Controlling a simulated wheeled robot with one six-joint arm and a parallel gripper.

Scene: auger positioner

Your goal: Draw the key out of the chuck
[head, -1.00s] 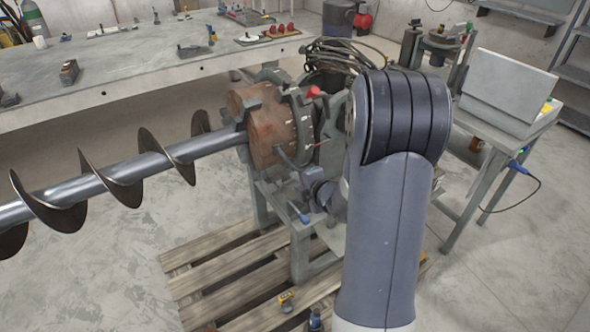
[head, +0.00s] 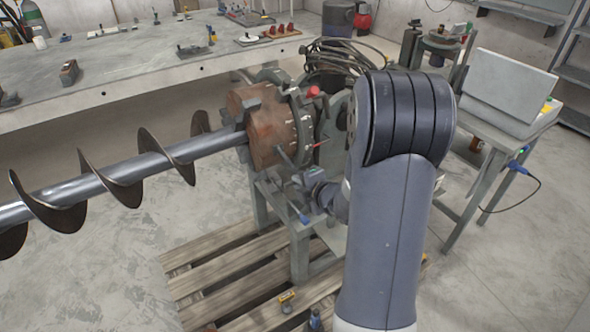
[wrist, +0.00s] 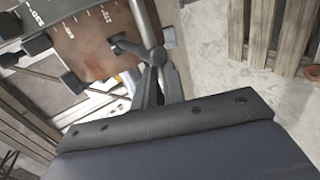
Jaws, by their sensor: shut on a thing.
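The chuck (head: 270,122) is a rusty brown drum at the end of the auger, with dark jaws around the shaft. In the wrist view the chuck (wrist: 85,45) shows numbered marks and dark blocks on its side. The key (wrist: 146,22) is a grey T-shape with a long cross bar and a short stem pointing at the chuck. My gripper (wrist: 160,82) is shut on the key near its hub. In the head view the key (head: 284,156) runs from the chuck's side to my gripper (head: 308,181). I cannot tell whether its tip is still in the socket.
The auger (head: 120,172) extends left from the chuck. The positioner stands on a wooden pallet (head: 235,268), with small items on it. A long workbench (head: 130,75) is behind, and a table with a grey panel (head: 508,90) is at the right. Open floor lies front left.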

